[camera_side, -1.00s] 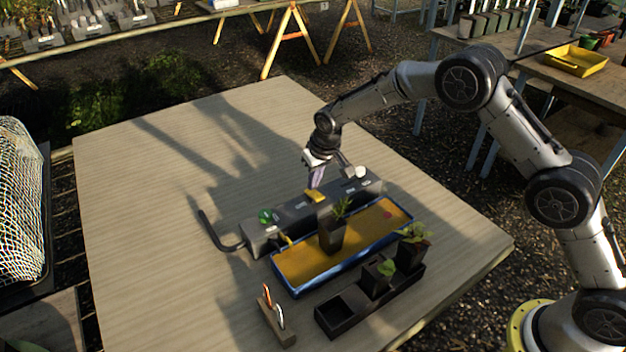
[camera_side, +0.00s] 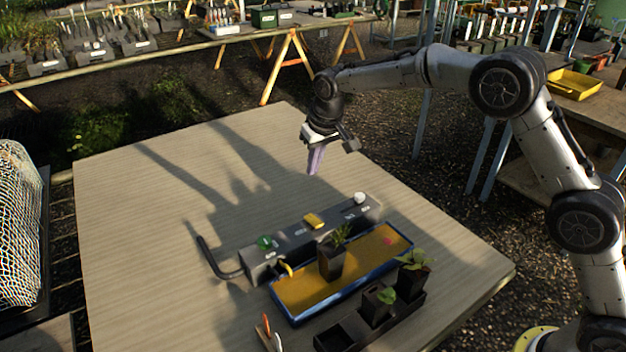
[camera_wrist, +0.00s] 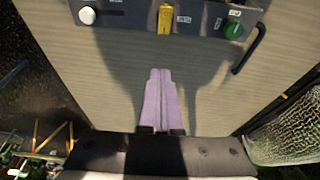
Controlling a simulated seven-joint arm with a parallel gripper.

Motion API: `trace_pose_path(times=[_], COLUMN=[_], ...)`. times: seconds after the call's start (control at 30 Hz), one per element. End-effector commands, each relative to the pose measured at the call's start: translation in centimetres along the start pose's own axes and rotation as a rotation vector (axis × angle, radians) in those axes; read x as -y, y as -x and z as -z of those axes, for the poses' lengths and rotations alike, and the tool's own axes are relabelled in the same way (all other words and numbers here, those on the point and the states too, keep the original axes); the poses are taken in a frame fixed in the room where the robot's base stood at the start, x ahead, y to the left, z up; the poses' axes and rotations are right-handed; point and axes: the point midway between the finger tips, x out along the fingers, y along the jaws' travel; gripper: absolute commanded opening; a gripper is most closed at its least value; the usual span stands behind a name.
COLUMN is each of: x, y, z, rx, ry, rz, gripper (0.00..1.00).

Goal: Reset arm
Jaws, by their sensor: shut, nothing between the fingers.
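My gripper (camera_side: 315,160) is above the far part of the wooden table (camera_side: 170,200), pointing down. Its two pale purple fingers (camera_wrist: 158,100) are together in the wrist view, with nothing between them. Below and in front of it stands a dark grey control box (camera_side: 290,238) with a white knob (camera_side: 360,198), a yellow switch (camera_side: 313,220) and a green knob (camera_side: 265,242). In the wrist view the white knob (camera_wrist: 88,15), yellow switch (camera_wrist: 164,19) and green knob (camera_wrist: 233,30) lie along the top edge. The gripper is clear of the box.
A blue-rimmed tray (camera_side: 296,319) with a yellow-brown bed holds a potted plant (camera_side: 331,258). A black rack (camera_side: 333,340) beside it holds two plants (camera_side: 378,302) (camera_side: 411,278). A small stand with hooks (camera_side: 267,335) is at the front. The left of the table is clear.

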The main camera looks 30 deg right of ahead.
Motion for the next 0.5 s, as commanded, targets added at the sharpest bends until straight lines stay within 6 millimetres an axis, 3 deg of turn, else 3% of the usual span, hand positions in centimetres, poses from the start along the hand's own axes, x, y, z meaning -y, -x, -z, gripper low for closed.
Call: trace_pose_path(times=[0.5], x=[-0.15], y=[1.04], z=[0.21], rx=[0.0], ry=[-0.002], rz=[-0.001], gripper=[0.0])
